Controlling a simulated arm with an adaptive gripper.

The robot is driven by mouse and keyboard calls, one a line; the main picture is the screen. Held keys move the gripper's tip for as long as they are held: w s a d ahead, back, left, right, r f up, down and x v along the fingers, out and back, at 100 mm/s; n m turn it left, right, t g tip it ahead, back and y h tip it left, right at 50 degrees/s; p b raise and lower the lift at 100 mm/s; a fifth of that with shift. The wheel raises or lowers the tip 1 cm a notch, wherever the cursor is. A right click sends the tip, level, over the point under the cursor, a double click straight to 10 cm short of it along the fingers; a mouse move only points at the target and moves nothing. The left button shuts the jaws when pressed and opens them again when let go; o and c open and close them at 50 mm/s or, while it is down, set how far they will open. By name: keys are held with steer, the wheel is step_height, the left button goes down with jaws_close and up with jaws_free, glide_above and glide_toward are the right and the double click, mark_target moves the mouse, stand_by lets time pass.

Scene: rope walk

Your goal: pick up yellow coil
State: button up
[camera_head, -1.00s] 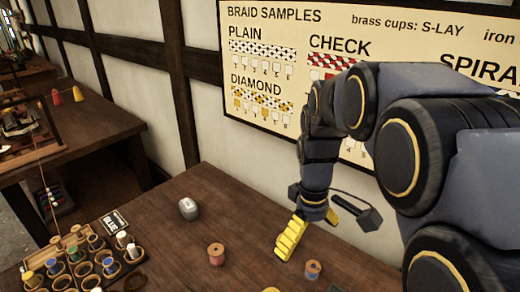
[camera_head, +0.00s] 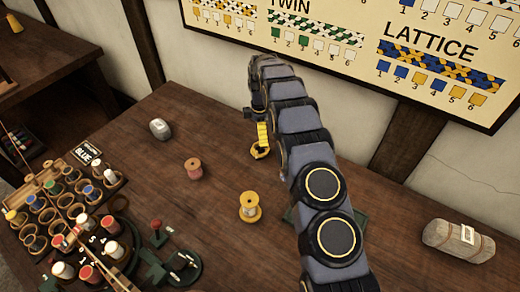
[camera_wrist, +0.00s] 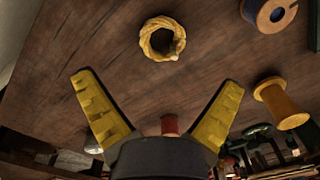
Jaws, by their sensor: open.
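The yellow coil (camera_wrist: 147,41) is a small twisted rope ring lying flat on the wooden table, in the upper middle of the wrist view. In the head view the coil (camera_head: 259,153) shows just below my gripper (camera_head: 262,137), partly hidden by it. In the wrist view my gripper (camera_wrist: 160,79) has its two yellow fingers spread wide with nothing between them. The coil lies ahead of the fingertips, roughly centred between them and apart from both.
A yellow spool (camera_head: 249,208) and a pinkish spool (camera_head: 193,168) stand nearby. A blue-wound spool (camera_wrist: 272,14) is right of the coil in the wrist view. A rack of bobbins (camera_head: 38,190), a grey lump (camera_head: 160,129) and a wrapped bundle (camera_head: 459,241) stand farther off.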

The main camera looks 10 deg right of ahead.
mark_target(260, 149)
step_height(260, 149, down, 7)
steer(key=shift+s+f, duration=0.15)
steer(key=shift+f, duration=0.05)
steer(key=c, duration=1.2)
